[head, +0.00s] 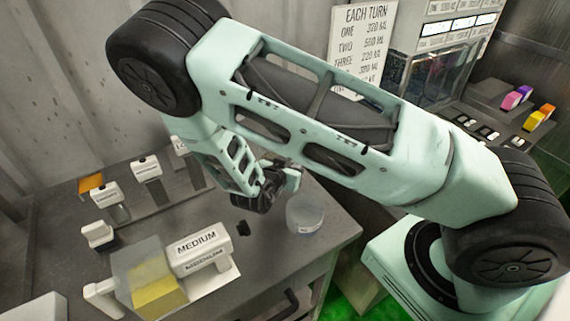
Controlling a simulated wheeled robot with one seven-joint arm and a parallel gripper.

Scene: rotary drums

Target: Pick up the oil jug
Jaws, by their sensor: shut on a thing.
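A small clear round container (305,218) with a pale label is at the right front part of the grey table, and it looks like the oil jug. My gripper (284,184) is just up and left of it, with its dark fingers partly hidden by my own wrist. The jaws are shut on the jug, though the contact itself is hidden. The jug looks upright. I cannot tell whether its base touches the table.
A white unit marked MEDIUM (200,252) with a clear yellow-filled box (150,280) stands at the front left. Several labelled white levers (147,170) line the back of the grey table (325,240). A sign (362,45) and machine (440,75) stand behind.

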